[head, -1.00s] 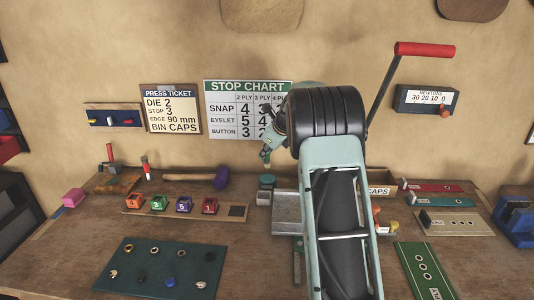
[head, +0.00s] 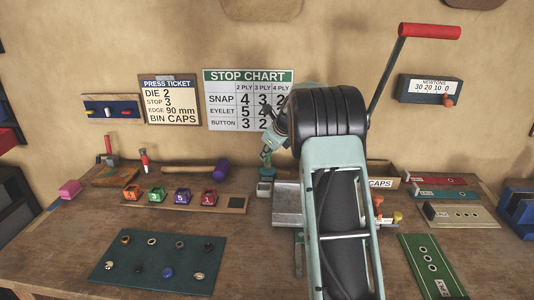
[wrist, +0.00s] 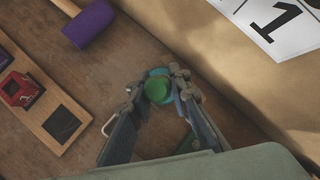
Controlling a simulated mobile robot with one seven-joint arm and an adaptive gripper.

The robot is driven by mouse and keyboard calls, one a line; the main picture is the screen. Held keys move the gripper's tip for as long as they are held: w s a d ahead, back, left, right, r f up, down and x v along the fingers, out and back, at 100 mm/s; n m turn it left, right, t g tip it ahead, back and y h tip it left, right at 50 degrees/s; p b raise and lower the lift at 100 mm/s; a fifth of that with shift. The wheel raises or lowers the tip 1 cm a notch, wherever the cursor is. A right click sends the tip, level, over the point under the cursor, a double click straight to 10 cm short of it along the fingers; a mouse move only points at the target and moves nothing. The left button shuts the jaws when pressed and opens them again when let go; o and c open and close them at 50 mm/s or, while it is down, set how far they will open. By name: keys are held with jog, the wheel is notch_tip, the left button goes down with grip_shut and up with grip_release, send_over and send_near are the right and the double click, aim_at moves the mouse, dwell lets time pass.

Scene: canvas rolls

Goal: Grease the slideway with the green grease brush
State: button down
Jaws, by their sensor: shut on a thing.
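My gripper (head: 267,150) is at the back of the bench. In the wrist view my gripper (wrist: 156,106) has its fingers closed around a round green piece (wrist: 158,90), which looks like the top of the grease brush. The brush's lower end is hidden there. In the head view a small green tip (head: 268,163) shows below the fingers, just over a teal pot (head: 266,173). I cannot tell whether it touches or enters the pot. A grey metal bed (head: 287,207) lies right of the pot, partly behind my arm. I cannot tell which part is the slideway.
A purple-headed mallet (head: 220,169) and a wooden strip (head: 236,203) with several coloured blocks lie left of the pot. A dark green mat (head: 150,278) with small rings is in front. A red-handled lever (head: 429,32) rises at right. The wall is close behind.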

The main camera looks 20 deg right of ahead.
jog(key=shift+f, duration=0.6)
dwell(1.0)
notch_tip(320, 180, up, 7)
jog(key=p, duration=0.6)
jog(key=shift+r, duration=0.1)
jog(key=shift+a, duration=0.1)
dwell(0.6)
jog(key=shift+s+a, duration=0.25)
jog(key=s+a+f+p, duration=0.2)
jog(key=s+a, duration=0.5)
jog(key=s, duration=0.4)
jog(key=s+a+f+m+h+p, duration=0.1)
jog(key=s+a+f+p, duration=0.1)
jog(key=s+a, duration=0.5)
jog(key=s+f, duration=0.1)
jog(key=s, duration=0.2)
jog(key=shift+s+m, duration=0.3)
jog(key=shift+s, duration=0.05)
